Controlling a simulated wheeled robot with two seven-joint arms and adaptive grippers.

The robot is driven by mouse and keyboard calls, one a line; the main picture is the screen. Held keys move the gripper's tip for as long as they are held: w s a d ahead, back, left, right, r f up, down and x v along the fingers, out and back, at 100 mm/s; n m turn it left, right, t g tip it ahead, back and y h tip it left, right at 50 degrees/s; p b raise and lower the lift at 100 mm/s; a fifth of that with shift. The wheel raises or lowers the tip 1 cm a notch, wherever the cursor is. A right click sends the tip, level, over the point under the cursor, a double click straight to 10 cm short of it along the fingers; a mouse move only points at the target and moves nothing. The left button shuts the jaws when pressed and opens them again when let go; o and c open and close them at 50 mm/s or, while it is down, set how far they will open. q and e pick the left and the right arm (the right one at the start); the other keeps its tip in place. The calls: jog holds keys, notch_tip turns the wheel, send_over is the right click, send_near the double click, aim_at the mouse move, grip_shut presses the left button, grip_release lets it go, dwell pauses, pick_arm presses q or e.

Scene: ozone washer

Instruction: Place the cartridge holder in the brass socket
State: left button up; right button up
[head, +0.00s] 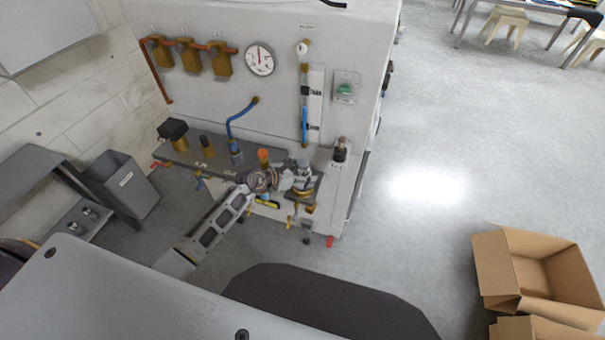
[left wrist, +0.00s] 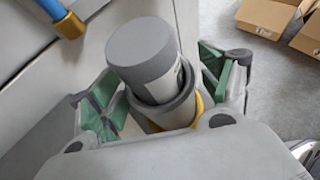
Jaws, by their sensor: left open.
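The cartridge holder (head: 303,165), a pale cylinder with a grey cap, stands at the right end of the grey shelf on the washer's front. In the left wrist view the cartridge holder (left wrist: 142,50) sits inside a grey ring. Brass-yellow of the socket (left wrist: 200,108) shows just below the ring; the brass socket (head: 303,193) also shows under the holder in the head view. How deep the holder sits is hidden. My left gripper (head: 293,178) is open around the holder, its green pads (left wrist: 165,88) apart on both sides of it. My right gripper is not in view.
A blue hose (head: 240,118) and an orange-topped brass fitting (head: 264,157) are left of the holder. A dark-topped fitting (head: 340,149) stands to its right. Cardboard boxes (head: 535,275) lie on the floor at right. A grey bin (head: 122,183) stands at left.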

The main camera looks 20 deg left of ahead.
pick_arm(q)
jog(key=v, duration=1.2)
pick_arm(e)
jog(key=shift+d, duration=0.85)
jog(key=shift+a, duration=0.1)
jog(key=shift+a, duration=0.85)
